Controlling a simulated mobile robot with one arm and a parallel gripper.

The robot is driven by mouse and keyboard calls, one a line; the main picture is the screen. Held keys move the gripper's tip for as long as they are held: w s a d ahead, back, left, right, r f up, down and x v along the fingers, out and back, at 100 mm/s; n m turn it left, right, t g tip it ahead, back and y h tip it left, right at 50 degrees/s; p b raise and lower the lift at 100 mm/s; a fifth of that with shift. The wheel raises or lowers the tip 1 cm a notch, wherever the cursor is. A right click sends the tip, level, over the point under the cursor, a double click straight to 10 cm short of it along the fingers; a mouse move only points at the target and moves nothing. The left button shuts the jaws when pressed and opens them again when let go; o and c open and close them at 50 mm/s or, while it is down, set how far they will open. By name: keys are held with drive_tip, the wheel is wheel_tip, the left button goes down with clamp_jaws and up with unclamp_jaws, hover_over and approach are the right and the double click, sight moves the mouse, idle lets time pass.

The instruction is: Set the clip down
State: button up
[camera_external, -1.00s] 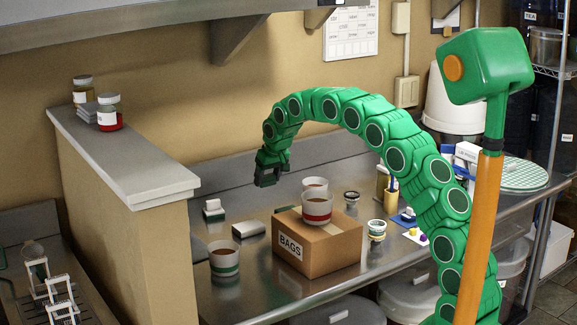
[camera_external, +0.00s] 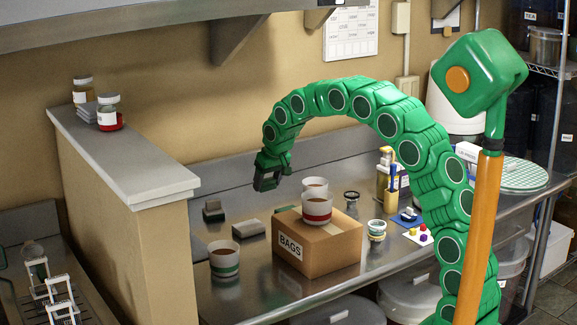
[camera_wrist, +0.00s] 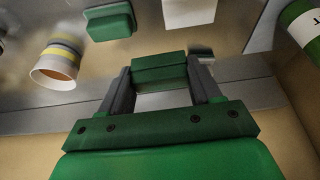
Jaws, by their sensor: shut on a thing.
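My gripper (camera_wrist: 160,80) hangs in the air above the back of the steel counter, left of the cardboard box, and it also shows in the external view (camera_external: 268,184). In the wrist view its two dark fingers are shut on a green block-like piece, which I take to be the clip (camera_wrist: 158,70). The held clip is hard to make out in the external view. It appears clear of the counter surface, but its exact height cannot be told.
A partition (camera_external: 125,215) bounds the counter's left.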

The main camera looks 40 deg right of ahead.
drive_tip(key=s+a+r, duration=0.1)
drive_tip(key=s+a, duration=0.6)
drive_tip(key=s, duration=0.3)
drive_tip(key=s+a, duration=0.6)
drive_tip(key=s, duration=0.4)
drive_tip(key=s+d+f, duration=0.1)
drive_tip(key=s+d, duration=0.1)
drive_tip(key=s, duration=1.9)
approach(268, 285)
drive_tip(key=shift+w+d+f, duration=0.2)
drive_tip(key=shift+w+d, duration=0.2)
drive_tip(key=shift+w+a+f, duration=0.2)
drive_tip(key=shift+w+f, duration=0.15)
drive_tip(key=shift+f, duration=0.15)
drive_tip(key=shift+w+a+f, duration=0.2)
drive_tip(key=shift+w+f, duration=0.15)
drive_tip(key=shift+f, duration=0.2)
drive_tip(key=shift+w+f, duration=0.1)
drive_tip(key=shift+f, duration=1.4)
drive_tip(key=shift+f, duration=0.15)
